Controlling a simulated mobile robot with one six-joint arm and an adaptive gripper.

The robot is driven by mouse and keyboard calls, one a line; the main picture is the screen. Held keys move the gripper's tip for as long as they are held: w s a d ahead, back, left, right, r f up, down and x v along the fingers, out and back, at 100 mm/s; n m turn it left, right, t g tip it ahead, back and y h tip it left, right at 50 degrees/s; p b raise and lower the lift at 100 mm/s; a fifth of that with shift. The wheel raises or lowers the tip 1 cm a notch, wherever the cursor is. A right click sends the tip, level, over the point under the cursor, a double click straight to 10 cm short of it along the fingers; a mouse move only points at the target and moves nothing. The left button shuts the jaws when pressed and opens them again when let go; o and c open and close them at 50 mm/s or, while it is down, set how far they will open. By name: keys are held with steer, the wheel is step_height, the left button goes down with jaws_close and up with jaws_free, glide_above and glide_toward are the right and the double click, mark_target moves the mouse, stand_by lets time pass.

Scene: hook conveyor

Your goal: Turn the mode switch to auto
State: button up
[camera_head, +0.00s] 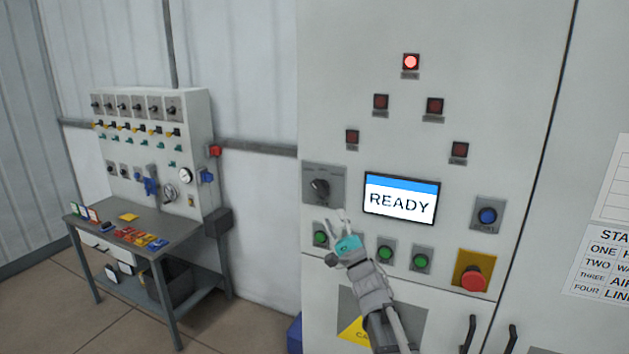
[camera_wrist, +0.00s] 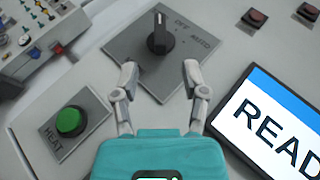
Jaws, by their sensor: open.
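The mode switch is a black rotary knob (camera_wrist: 159,36) on a grey plate (camera_wrist: 128,48), with OFF and AUTO printed above it in the wrist view. Its white mark points up toward the left side of the OFF label, away from AUTO. In the head view the knob (camera_head: 320,187) sits left of the screen on the cabinet. My gripper (camera_wrist: 160,72) is open, its two fingers apart and empty. The knob lies just beyond the fingertips, between their lines. In the head view my gripper (camera_head: 342,217) is just below and right of the switch plate.
A screen (camera_head: 401,198) reading READY is close to the right. A green HEAT button (camera_wrist: 70,122) is below left of the switch. More green buttons (camera_head: 386,254) and a red emergency button (camera_head: 473,278) are lower right. A cluttered workbench (camera_head: 150,226) stands left.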

mark_target(316, 183)
steer(key=shift+p+x, duration=3.4)
steer(key=shift+x, duration=2.15)
jaws_close()
